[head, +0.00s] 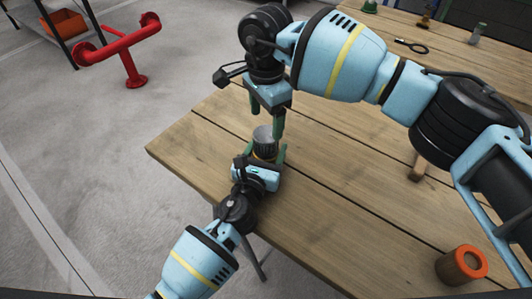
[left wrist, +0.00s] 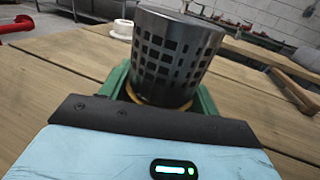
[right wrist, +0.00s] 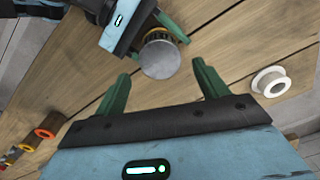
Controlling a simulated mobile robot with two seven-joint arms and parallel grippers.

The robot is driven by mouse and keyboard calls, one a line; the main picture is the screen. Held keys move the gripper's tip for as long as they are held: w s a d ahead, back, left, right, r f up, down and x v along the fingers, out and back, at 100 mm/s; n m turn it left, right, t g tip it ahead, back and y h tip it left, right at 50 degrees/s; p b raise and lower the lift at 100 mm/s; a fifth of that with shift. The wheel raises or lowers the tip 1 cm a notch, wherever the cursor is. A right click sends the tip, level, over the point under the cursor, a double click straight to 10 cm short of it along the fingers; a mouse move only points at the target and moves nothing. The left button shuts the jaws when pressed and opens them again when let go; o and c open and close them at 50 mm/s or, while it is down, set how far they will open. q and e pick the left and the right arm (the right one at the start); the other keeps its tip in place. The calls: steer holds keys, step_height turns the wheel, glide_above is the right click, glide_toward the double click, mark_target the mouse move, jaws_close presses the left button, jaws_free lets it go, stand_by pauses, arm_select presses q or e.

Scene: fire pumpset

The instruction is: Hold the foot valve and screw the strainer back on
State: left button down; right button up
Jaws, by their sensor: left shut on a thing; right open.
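The strainer (head: 264,142) is a dark perforated metal cylinder with a flat grey end, near the table's left edge. In the left wrist view the strainer (left wrist: 175,58) stands at the foot valve's brass-coloured rim (left wrist: 152,101), leaning slightly; I cannot tell whether the threads are engaged. My left gripper (head: 264,165) is shut on the foot valve, whose body is mostly hidden between the green fingers. My right gripper (head: 267,120) is open above the strainer, fingers pointing down. In the right wrist view the strainer's round end (right wrist: 160,57) lies beyond the open, empty right gripper (right wrist: 163,82).
An orange-ended cylinder (head: 461,265) stands at the wooden table's right front. A white flanged ring (right wrist: 271,82) lies on the table in the right wrist view. A black-handled tool (head: 411,46) and small items lie at the back. A red pipe stand (head: 125,45) is on the floor.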

mark_target(266, 134)
steer(key=shift+f, duration=0.15)
steer(key=shift+f, duration=3.85)
steer(key=c, duration=1)
steer(key=m, duration=1.3)
steer(key=shift+m, duration=0.3)
steer(key=m, duration=0.3)
